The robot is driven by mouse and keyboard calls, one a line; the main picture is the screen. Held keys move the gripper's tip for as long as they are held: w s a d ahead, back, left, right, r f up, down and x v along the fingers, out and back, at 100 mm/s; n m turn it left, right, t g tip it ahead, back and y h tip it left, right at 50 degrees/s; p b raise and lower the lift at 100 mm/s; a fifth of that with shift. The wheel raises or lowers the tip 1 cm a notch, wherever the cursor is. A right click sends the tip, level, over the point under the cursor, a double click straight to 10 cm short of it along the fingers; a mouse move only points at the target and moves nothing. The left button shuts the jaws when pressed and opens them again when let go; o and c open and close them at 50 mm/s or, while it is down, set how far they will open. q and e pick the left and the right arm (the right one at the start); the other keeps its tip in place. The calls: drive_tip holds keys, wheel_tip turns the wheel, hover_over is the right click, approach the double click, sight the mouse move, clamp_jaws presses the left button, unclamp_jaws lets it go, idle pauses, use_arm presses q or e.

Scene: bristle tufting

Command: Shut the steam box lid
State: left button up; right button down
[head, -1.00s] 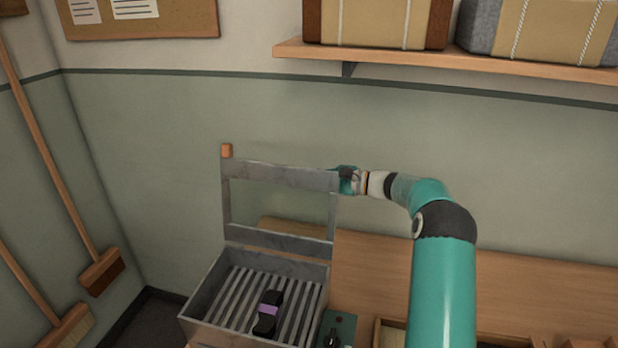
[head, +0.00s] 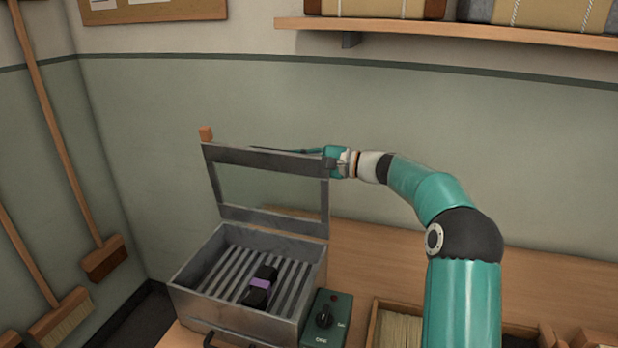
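The steam box (head: 240,316) is a grey metal box with a slatted rack inside. Its lid (head: 260,214), a grey frame around a clear pane, stands raised at the back edge. A small wooden block (head: 205,134) sits at the lid's top left corner. A black piece with a purple band (head: 262,284) lies on the rack. My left gripper is out of view.
A green control box (head: 326,318) with a black knob stands right of the steam box. A wooden tray (head: 373,326) of pale bristles is farther right on the bench. Brooms lean on the left wall. A loaded shelf (head: 450,34) hangs above.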

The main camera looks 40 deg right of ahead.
sight(295, 198)
drive_tip(key=s+a+n+b, duration=0.1)
drive_tip(key=b, duration=0.2)
drive_tip(key=s+a+n+b, duration=0.1)
drive_tip(key=s+a+b, duration=0.1)
drive_tip(key=b, duration=0.1)
drive_tip(key=shift+s+a+f+b, duration=0.15)
drive_tip(key=shift+s+a+b, duration=0.15)
drive_tip(key=shift+b, duration=0.1)
drive_tip(key=s+a+f+n+b, duration=0.3)
drive_tip(key=a+b, duration=0.3)
drive_tip(key=b, duration=0.5)
drive_tip(key=s+a+f+n+b, duration=0.3)
drive_tip(key=a+b, duration=0.4)
drive_tip(key=b, duration=0.4)
drive_tip(key=shift+s+a+f+n+t, duration=0.15)
drive_tip(key=shift+s+f+n+t, duration=0.15)
drive_tip(key=shift+s+n+t, duration=0.1)
